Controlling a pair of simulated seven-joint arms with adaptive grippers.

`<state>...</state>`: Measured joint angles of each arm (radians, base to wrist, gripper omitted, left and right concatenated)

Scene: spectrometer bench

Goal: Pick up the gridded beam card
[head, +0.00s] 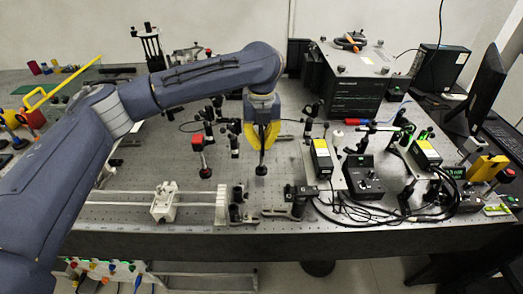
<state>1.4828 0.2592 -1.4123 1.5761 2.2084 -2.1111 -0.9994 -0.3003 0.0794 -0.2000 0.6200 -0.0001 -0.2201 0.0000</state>
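My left arm comes in from the left and reaches over the middle of the bench. My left gripper (262,147) points down with yellow fingers. A dark post with a round foot (261,170) shows at and below the fingertips. I cannot tell whether the fingers touch it or it stands behind them, or whether they are shut. I cannot pick out the gridded beam card with certainty. A small green and white flat item (496,210) lies at the right end of the bench, too small to identify. My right gripper is not in view.
Several optic mounts stand close around my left gripper, including a red-topped post (201,142). A white rail with a carriage (165,203) lies front left. Black boxes and cables (364,181) crowd the right. A large dark instrument (347,80) stands behind.

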